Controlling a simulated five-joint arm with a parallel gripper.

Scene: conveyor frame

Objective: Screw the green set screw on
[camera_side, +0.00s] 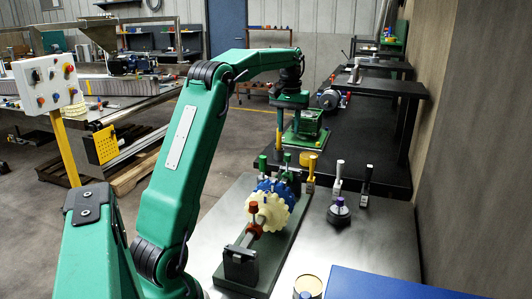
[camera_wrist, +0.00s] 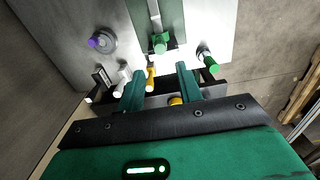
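A small green-topped piece (camera_side: 287,158) stands at the far support of the shaft fixture, and it also shows as a green knob (camera_wrist: 159,43) in the wrist view. A second green-topped piece (camera_side: 262,162) stands to its left, seen in the wrist view as a green cylinder (camera_wrist: 211,65) at the right. I cannot tell which is the set screw. My gripper (camera_wrist: 160,72) is open and apart from both, above the far edge of the bench. Nothing is visibly held; a yellow-topped piece (camera_wrist: 151,76) shows between the fingers, below them.
The fixture carries a cream gear (camera_side: 268,212), a blue gear and a red-topped piece (camera_side: 253,208). White (camera_side: 339,170) and black (camera_side: 367,178) handled pieces and a purple-topped knob (camera_side: 339,203) stand at right. A blue box (camera_side: 385,284) and a tan cup are in front.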

